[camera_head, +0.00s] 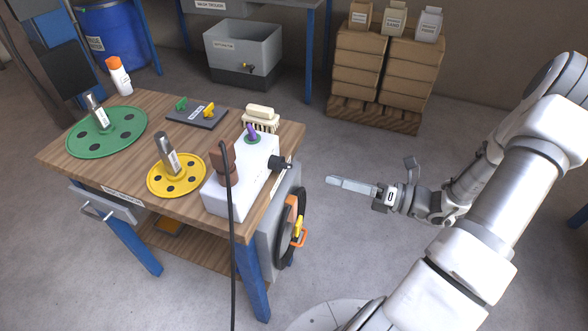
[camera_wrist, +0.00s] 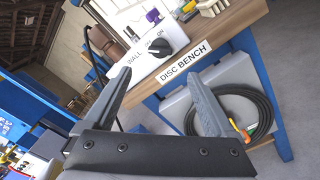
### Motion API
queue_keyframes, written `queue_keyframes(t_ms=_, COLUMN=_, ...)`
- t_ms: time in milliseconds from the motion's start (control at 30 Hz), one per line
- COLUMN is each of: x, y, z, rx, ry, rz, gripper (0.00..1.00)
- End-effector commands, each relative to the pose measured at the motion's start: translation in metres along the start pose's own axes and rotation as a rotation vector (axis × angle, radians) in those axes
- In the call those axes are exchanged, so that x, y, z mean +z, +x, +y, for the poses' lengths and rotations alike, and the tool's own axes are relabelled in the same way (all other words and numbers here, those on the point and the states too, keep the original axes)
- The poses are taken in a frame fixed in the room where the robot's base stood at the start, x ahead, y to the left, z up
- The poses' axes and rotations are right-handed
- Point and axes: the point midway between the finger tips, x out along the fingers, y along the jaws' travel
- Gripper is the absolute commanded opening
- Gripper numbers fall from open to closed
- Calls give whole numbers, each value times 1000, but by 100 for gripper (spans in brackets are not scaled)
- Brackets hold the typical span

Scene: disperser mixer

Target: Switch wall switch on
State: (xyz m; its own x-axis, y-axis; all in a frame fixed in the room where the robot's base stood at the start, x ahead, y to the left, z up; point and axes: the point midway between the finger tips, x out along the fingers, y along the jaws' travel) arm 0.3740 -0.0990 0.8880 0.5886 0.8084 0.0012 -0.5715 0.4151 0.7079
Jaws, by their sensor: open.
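The wall switch is a black rotary knob (camera_head: 281,162) on the end face of a white box (camera_head: 228,197) on the bench's right edge. In the wrist view the knob (camera_wrist: 160,46) sits on the white face between printed lettering that reads WALL and ON. Its exact setting is too small to tell. My gripper (camera_head: 352,186) is to the right of the bench, in free air, apart from the knob and pointing left. In the wrist view its two fingers (camera_wrist: 157,88) are spread with nothing between them, and the knob shows beyond their tips.
A brown plug with a black cable (camera_head: 228,165) and a purple toggle (camera_head: 252,132) are on the box. A coiled hose (camera_head: 291,228) hangs on the bench's side below the knob. Green (camera_head: 107,132) and yellow (camera_head: 177,176) discs lie on the bench (camera_head: 135,170). The floor between gripper and bench is clear.

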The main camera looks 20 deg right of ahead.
Motion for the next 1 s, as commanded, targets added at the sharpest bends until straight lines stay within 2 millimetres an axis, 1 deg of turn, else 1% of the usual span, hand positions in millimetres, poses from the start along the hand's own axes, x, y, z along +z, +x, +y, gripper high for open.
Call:
queue_keyframes(t_ms=33, x=-1, y=12, z=0, rx=4, ry=0, rz=2, gripper=90)
queue_keyframes(t_ms=300, x=-1, y=70, z=0, rx=4, ry=-2, rz=3, gripper=90)
queue_keyframes(t_ms=400, x=-2, y=87, z=0, rx=3, ry=-1, rz=3, gripper=90)
queue_keyframes(t_ms=500, x=-1, y=100, z=0, rx=2, ry=-1, rz=3, gripper=90)
queue_keyframes(t_ms=600, x=-1, y=108, z=0, rx=1, ry=-1, rz=2, gripper=90)
queue_keyframes(t_ms=700, x=-1, y=112, z=0, rx=1, ry=-1, rz=1, gripper=90)
queue_keyframes(t_ms=967, x=0, y=112, z=0, rx=0, ry=-1, rz=1, gripper=90)
queue_keyframes(t_ms=1000, x=0, y=112, z=0, rx=0, ry=-1, rz=1, gripper=83)
